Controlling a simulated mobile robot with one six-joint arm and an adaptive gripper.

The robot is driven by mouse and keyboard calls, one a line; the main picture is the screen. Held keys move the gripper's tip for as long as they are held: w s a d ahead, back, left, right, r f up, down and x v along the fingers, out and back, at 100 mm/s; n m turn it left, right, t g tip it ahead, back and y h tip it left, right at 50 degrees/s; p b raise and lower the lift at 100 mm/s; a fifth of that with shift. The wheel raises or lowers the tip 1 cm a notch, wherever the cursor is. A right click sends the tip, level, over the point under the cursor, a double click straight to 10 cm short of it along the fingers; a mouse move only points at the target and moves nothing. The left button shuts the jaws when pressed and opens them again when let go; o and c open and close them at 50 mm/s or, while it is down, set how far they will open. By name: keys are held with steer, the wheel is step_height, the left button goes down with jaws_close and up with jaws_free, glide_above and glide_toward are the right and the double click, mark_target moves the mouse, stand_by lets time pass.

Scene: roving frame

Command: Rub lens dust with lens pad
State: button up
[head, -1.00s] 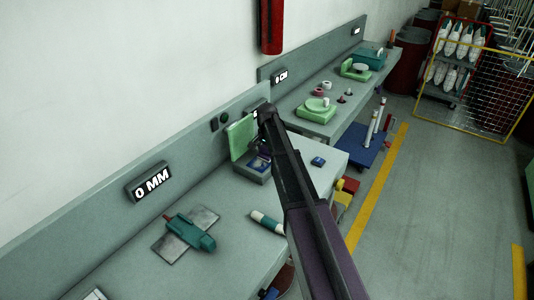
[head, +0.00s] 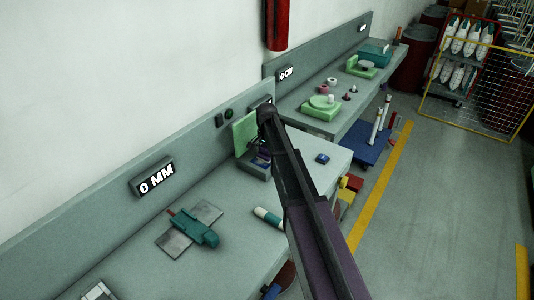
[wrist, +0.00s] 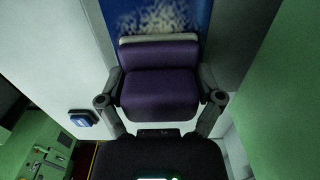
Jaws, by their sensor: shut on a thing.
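My gripper (wrist: 162,98) is shut on a purple block with a pale front edge, which I take as the lens pad (wrist: 160,82). White speckled dust (wrist: 158,14) lies on a blue surface (wrist: 210,30) just beyond the pad's pale edge in the wrist view. I cannot tell whether the pad touches it. In the head view, a dark box with blue inside (head: 257,168) stands beside an upright green panel (head: 245,130). The green panel fills the right of the wrist view (wrist: 285,95).
A small blue block (head: 322,158) sits on the bench to the right; it also shows in the wrist view (wrist: 83,117). A teal tool (head: 197,229) on a grey plate and a teal-and-white cylinder (head: 268,216) lie nearer. A green device (head: 322,107) stands on the farther bench.

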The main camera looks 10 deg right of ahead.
mark_target(257, 166)
steer(key=shift+s+a, duration=0.1)
steer(key=shift+s+a+f, duration=0.1)
steer(key=shift+s+a, duration=0.85)
steer(key=shift+s, duration=0.05)
steer(key=shift+a, duration=0.1)
steer(key=shift+s, duration=0.1)
steer(key=shift+s+a, duration=0.95)
steer(key=shift+a, duration=0.2)
step_height(257, 166, up, 6)
steer(key=p, duration=0.6)
steer(key=shift+r, duration=0.2)
